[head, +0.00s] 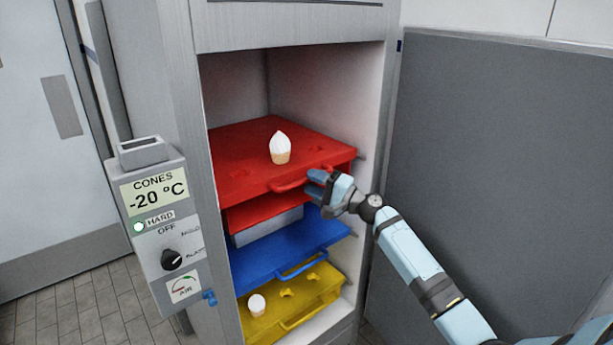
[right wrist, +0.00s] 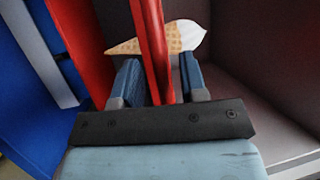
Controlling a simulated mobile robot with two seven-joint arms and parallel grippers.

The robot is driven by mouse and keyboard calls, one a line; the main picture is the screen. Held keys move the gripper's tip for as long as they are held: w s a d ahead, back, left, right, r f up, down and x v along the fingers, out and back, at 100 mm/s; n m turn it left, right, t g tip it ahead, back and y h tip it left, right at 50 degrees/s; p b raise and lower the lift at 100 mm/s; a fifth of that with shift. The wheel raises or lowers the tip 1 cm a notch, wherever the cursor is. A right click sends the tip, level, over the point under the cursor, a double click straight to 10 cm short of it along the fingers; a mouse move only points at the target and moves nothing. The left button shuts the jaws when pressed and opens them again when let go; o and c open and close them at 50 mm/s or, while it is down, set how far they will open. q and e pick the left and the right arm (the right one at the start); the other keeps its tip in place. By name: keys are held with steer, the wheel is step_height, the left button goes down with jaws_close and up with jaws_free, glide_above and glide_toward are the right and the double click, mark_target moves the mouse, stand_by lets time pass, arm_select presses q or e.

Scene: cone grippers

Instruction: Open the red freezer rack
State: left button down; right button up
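The red freezer rack (head: 245,155) is the upper rack in the open freezer, with a red bar handle (head: 288,184) along its front. A cone with a white top (head: 280,148) stands in it. My right gripper (head: 314,186) is at the right end of that handle. In the right wrist view, the red handle (right wrist: 157,50) runs between the two blue fingers of the right gripper (right wrist: 158,80), with gaps visible beside it. The fingers are open around the handle. The cone (right wrist: 160,40) shows behind the handle there. My left gripper is not in view.
Below are a blue rack (head: 265,260) and a yellow rack (head: 310,290) holding a cone (head: 257,305). The grey freezer door (head: 480,160) stands open at the right. A control box (head: 160,225) reading -20 °C juts out at the left.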

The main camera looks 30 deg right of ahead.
steer(key=shift+x, duration=1.2)
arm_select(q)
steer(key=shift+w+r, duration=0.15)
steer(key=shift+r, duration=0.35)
arm_select(e)
jaws_close()
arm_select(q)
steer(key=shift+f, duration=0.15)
arm_select(e)
steer(key=shift+s+f, duration=0.1)
